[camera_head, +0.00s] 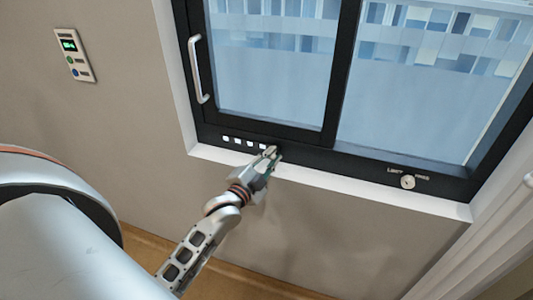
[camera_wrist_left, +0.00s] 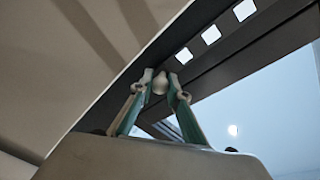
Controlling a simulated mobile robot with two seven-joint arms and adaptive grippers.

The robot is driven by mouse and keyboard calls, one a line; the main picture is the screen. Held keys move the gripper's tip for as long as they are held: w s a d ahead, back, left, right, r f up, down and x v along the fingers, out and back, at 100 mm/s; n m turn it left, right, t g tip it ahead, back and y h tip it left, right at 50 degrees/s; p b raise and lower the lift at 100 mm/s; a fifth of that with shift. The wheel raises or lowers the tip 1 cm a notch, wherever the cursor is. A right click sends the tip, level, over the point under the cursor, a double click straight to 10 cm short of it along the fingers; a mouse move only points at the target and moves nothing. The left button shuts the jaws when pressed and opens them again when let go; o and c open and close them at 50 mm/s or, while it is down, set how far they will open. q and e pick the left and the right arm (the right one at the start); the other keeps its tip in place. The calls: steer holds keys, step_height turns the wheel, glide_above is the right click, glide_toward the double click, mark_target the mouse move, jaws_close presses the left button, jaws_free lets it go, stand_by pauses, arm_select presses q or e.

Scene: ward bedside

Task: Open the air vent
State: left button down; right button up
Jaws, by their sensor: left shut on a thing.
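The air vent (camera_head: 238,141) is a row of small pale square openings in the dark lower rail of the window frame. Several squares show uncovered to the left of my gripper. In the left wrist view, openings of the vent (camera_wrist_left: 211,34) run up to the right. My left gripper (camera_head: 270,151) is at the right end of this row. In the left wrist view its fingertips (camera_wrist_left: 161,80) are closed around a small pale rounded knob (camera_wrist_left: 160,86) at the rail. The fingers hide this knob in the head view. My right gripper is not in view.
The sliding window pane has a vertical pale handle (camera_head: 199,70) at its left. A round lock (camera_head: 407,182) with lettering sits on the rail at right. A white sill (camera_head: 325,182) runs below. A wall panel (camera_head: 75,55) is at upper left.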

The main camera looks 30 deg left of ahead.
arm_select(q)
steer(key=shift+d+f, duration=0.1)
steer(key=shift+d, duration=0.1)
steer(key=c, duration=1.9)
jaws_free()
steer(key=shift+w, duration=0.15)
steer(key=s, duration=1.2)
steer(key=shift+d, duration=0.25)
